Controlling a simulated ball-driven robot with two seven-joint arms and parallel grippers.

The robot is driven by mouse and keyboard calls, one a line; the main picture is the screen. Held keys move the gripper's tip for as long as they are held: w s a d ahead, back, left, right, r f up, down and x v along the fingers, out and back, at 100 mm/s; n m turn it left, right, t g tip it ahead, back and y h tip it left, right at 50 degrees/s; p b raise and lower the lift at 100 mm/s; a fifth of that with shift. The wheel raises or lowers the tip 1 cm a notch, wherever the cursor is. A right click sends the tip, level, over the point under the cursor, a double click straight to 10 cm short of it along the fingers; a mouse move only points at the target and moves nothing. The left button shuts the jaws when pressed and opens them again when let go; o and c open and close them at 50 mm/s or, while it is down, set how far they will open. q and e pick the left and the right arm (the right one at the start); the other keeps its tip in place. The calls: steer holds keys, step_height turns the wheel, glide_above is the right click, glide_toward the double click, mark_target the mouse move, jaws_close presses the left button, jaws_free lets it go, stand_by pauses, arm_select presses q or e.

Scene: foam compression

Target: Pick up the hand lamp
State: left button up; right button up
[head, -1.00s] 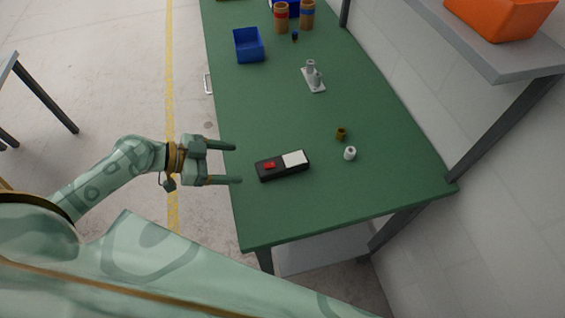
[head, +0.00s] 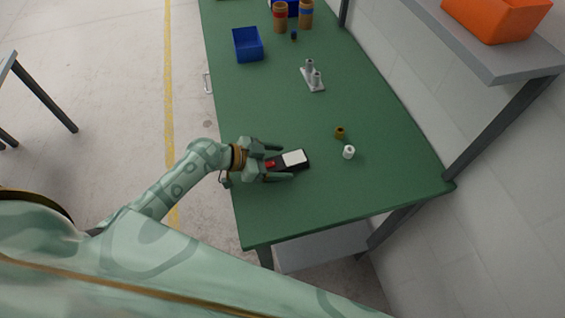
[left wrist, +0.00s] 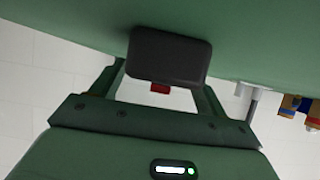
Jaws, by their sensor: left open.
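The hand lamp (head: 294,158) is a black bar with a white panel and a red button, lying on the green table. My left gripper (head: 281,162) is open, with one finger on each side of the lamp's near left end in the head view. In the left wrist view the lamp's dark end (left wrist: 168,56) sits between the two fingers (left wrist: 160,80), with the red button (left wrist: 160,88) beside it. I cannot tell whether either finger touches the lamp. My right gripper is not in view.
A grey fixture (head: 313,78) and a blue bin (head: 248,45) are farther back. A shelf with an orange bin (head: 497,18) overhangs at the right.

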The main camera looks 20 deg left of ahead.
arm_select(q)
steer(key=c, duration=1.2)
steer(key=shift+a, duration=0.1)
steer(key=shift+c, duration=0.2)
